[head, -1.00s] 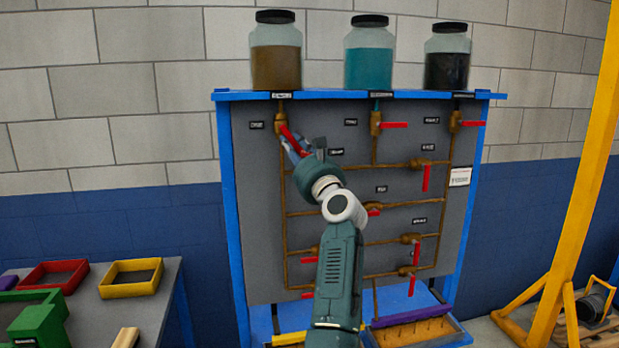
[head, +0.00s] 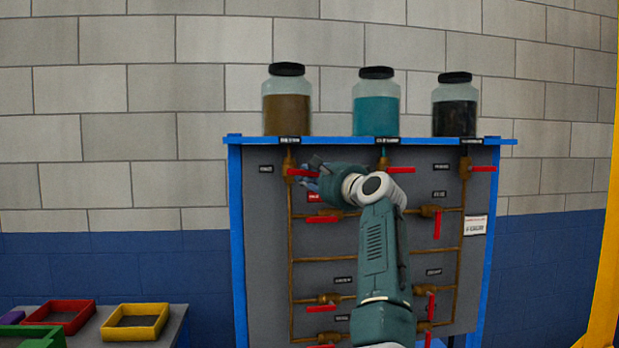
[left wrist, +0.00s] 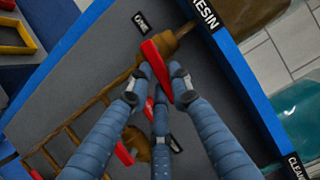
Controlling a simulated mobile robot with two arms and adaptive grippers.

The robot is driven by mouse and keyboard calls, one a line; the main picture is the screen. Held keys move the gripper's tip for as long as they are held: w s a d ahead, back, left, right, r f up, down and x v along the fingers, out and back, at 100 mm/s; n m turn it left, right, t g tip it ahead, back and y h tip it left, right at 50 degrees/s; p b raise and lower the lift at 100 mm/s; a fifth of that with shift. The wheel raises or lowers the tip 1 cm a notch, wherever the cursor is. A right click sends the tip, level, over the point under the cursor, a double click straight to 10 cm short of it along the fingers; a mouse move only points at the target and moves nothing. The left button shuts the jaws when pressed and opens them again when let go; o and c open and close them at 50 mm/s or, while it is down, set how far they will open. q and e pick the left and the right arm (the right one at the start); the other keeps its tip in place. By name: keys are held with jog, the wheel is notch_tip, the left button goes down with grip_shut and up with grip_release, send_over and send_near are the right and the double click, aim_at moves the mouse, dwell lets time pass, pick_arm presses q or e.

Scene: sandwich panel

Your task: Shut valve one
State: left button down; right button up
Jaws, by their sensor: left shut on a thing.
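Valve one, the brass valve (head: 289,168) under the brown jar, has a red handle (head: 299,173). The handle now lies nearly level, pointing right, across its vertical pipe. My left gripper (head: 312,180) is at the handle's free end. In the left wrist view, the blue fingers of the gripper (left wrist: 160,88) are closed around the red handle (left wrist: 156,68), and the brass valve body (left wrist: 162,45) shows behind it. A small label (left wrist: 140,22) sits beside it on the panel. My wrist hides part of the panel in the head view. My right gripper is not in view.
The grey panel (head: 262,250) carries several other red-handled valves, including one under the teal jar (head: 376,112) and one under the black jar (head: 454,112). A table with red (head: 62,316) and yellow (head: 135,322) trays stands at lower left.

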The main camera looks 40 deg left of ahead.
pick_arm(q)
jog(key=shift+w+r+n, duration=0.1)
jog(key=shift+r+n, duration=0.25)
jog(key=shift+n, duration=0.15)
jog(key=shift+p, duration=0.3)
jog(key=c, duration=1.5)
grip_release()
jog(key=shift+c, duration=0.2)
jog(key=shift+d, duration=0.1)
jog(key=shift+d+f, duration=0.1)
jog(key=shift+d, duration=0.15)
jog(key=v, duration=1.1)
jog(key=shift+d, duration=0.1)
